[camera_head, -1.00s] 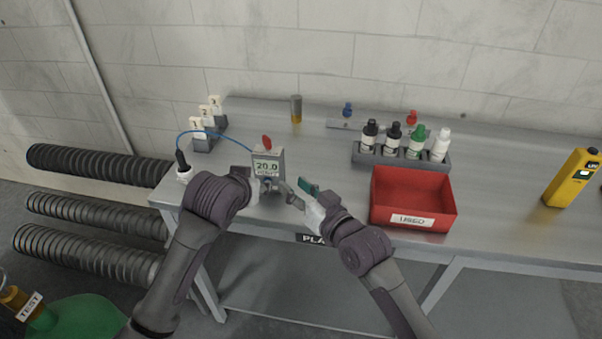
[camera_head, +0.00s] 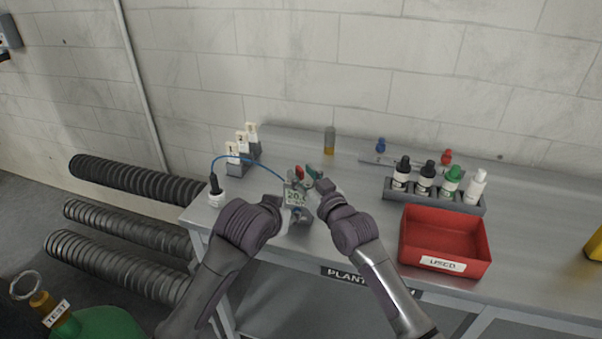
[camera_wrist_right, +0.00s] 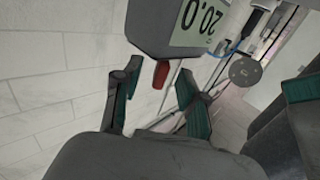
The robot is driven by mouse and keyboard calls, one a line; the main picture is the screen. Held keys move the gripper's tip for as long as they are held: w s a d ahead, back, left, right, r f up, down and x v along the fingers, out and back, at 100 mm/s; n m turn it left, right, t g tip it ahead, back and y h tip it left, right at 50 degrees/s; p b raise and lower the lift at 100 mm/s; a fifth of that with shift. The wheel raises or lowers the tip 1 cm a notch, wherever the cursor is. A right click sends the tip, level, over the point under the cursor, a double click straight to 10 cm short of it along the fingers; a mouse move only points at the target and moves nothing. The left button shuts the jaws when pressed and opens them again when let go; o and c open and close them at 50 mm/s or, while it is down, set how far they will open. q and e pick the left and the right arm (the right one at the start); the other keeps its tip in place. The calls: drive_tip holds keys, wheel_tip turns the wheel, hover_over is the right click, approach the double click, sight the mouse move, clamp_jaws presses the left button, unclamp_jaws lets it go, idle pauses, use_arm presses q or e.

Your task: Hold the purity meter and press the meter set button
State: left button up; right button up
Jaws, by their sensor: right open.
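The purity meter (camera_head: 296,196) is a small grey box with a display reading about 20.0 and a red button (camera_head: 299,173) on top. My left gripper (camera_head: 288,214) is at the meter's lower side; its fingers are mostly hidden, so its grip cannot be told. My right gripper (camera_head: 309,177) is open with green-padded fingers at the meter's top. In the right wrist view, the red button (camera_wrist_right: 161,74) shows between the two open fingertips (camera_wrist_right: 157,84), with the meter (camera_wrist_right: 165,25) just beyond. Contact with the button cannot be told.
A blue cable (camera_head: 253,161) runs from the meter to a probe in a white bottle (camera_head: 217,194). Numbered blocks (camera_head: 241,153) stand behind it. A red bin (camera_head: 445,240) and a rack of dropper bottles (camera_head: 437,190) are to the right on the metal bench (camera_head: 545,215).

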drive_tip(key=shift+w+a, duration=0.3)
drive_tip(key=shift+w, duration=0.3)
clamp_jaws()
use_arm(q)
clamp_jaws()
idle(1.2)
